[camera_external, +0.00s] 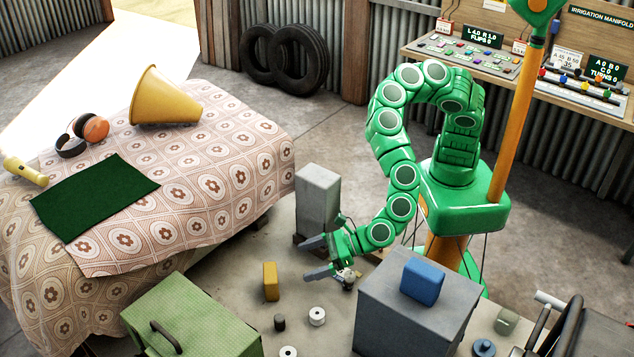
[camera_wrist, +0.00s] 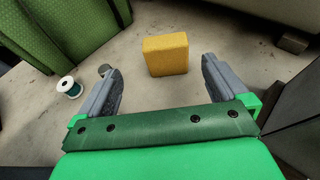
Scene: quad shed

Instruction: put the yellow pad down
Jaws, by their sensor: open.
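The yellow pad (camera_external: 271,281) is a small block standing upright on the concrete floor. In the wrist view the yellow pad (camera_wrist: 166,54) lies ahead of my fingertips, roughly midway between them and apart from both. My gripper (camera_external: 312,260) is open and empty, low over the floor to the right of the pad. Its two grey fingers also frame the wrist view, where my gripper (camera_wrist: 162,76) has nothing between its jaws.
A green box (camera_external: 190,318) stands left of the pad, a grey box (camera_external: 415,310) with a blue block (camera_external: 422,282) to the right. A grey block (camera_external: 317,200) stands behind. Small spools (camera_external: 317,316) lie in front. A cloth-covered table (camera_external: 215,150) is at left.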

